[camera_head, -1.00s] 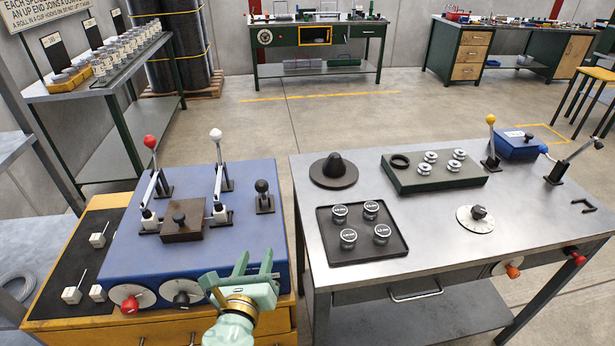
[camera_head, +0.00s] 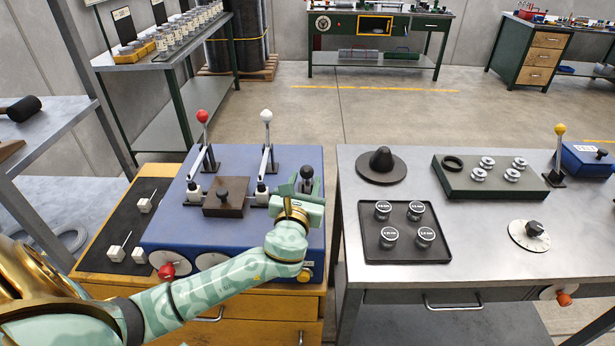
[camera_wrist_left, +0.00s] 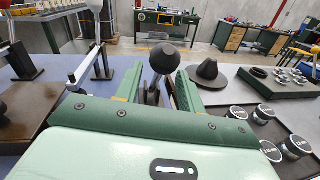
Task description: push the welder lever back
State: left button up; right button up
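The blue welder box (camera_head: 165,225) stands on a yellow cabinet at the left. At its right side a short upright lever with a black ball knob (camera_head: 306,172) shows. My left gripper (camera_head: 299,192) is at this lever, its fingers apart on either side. The left wrist view shows the black knob (camera_wrist_left: 165,58) between the two green fingers, with a gap on both sides. I cannot tell whether anything touches. A red-knobbed lever (camera_head: 202,117) and a white-knobbed lever (camera_head: 266,116) stand on the box, with a dark brown block (camera_head: 222,208) between them. My right gripper is not in view.
A rack (camera_head: 165,60) with small jars stands behind at the left. The floor between is clear.

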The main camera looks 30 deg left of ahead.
pick_arm(q)
jog(key=shift+x, duration=1.5)
grip_shut()
